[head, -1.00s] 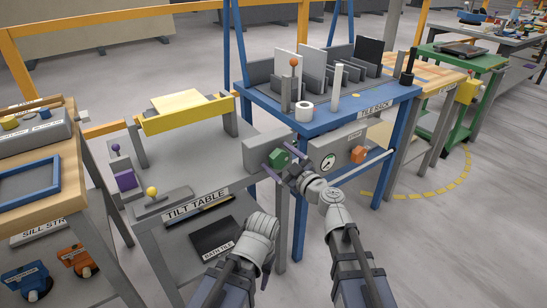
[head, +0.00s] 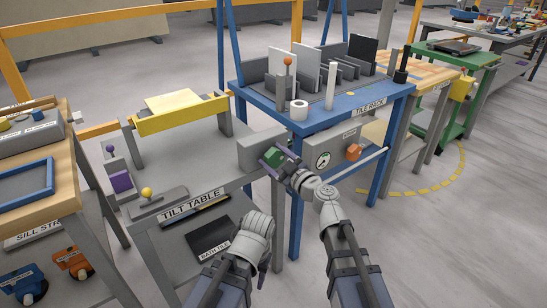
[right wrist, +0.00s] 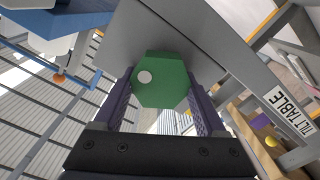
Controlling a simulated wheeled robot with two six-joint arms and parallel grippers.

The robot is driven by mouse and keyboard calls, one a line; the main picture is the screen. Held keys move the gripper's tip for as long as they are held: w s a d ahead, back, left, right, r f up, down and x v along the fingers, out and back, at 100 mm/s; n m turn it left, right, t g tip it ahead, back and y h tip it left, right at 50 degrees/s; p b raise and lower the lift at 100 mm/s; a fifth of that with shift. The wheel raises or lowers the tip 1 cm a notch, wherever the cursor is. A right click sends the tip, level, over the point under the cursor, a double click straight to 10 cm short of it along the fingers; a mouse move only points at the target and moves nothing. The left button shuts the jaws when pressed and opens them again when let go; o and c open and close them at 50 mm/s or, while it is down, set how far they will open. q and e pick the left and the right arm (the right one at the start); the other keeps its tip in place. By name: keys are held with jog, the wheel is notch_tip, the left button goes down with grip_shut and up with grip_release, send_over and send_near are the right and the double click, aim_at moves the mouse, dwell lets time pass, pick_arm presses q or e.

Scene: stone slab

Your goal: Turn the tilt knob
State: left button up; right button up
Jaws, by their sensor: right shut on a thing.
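The green knob (head: 272,157), a faceted block, sits on the front of a grey box (head: 249,152) at the right end of the tilt table (head: 190,150). My right gripper (head: 270,162) is at the knob. In the right wrist view its purple fingers stand on both sides of the green knob (right wrist: 160,85), which has a white dot on its upper left, and are shut on it. My left gripper (head: 263,262) hangs low in front of the tilt table, away from the knob; its jaws are too hidden to read.
Right of the knob, a second grey box carries a gauge (head: 323,160) and an orange knob (head: 353,152). The blue tile rack (head: 330,115) stands above it. A yellow-knobbed lever (head: 147,192) is on the tilt table's left. A dark bath tile (head: 210,238) lies below.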

jog(key=shift+m, duration=0.4)
